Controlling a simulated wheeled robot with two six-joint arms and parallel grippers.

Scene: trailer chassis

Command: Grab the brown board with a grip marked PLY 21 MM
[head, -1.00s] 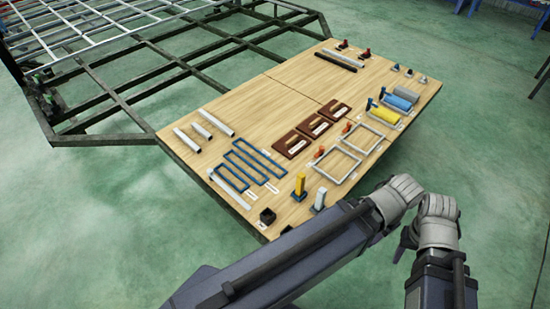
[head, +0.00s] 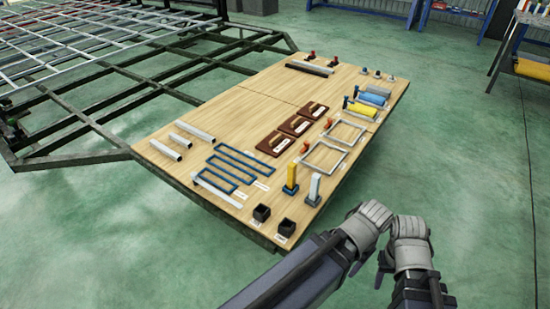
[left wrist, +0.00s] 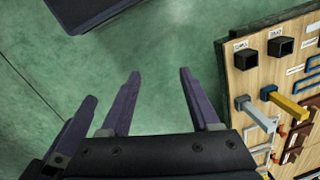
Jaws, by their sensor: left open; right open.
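Three brown boards with grips lie in a slanting row on the wooden table: a near one (head: 274,144), a middle one (head: 294,126) and a far one (head: 312,110). Their markings are too small to read, so I cannot tell which is PLY 21 MM. Part of a brown board (left wrist: 299,137) shows at the right edge of the left wrist view. My left gripper (left wrist: 160,74) is open and empty over the green floor, beside the table. My right gripper (head: 384,265) is small and dark in the head view, off the table's near right side, apart from the boards.
On the wooden table (head: 240,106), blue frames (head: 238,163), pale frames (head: 324,156), a yellow-handled tool (head: 291,178) and black boxes (head: 262,213) surround the boards. A metal trailer frame (head: 120,85) stands behind left.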

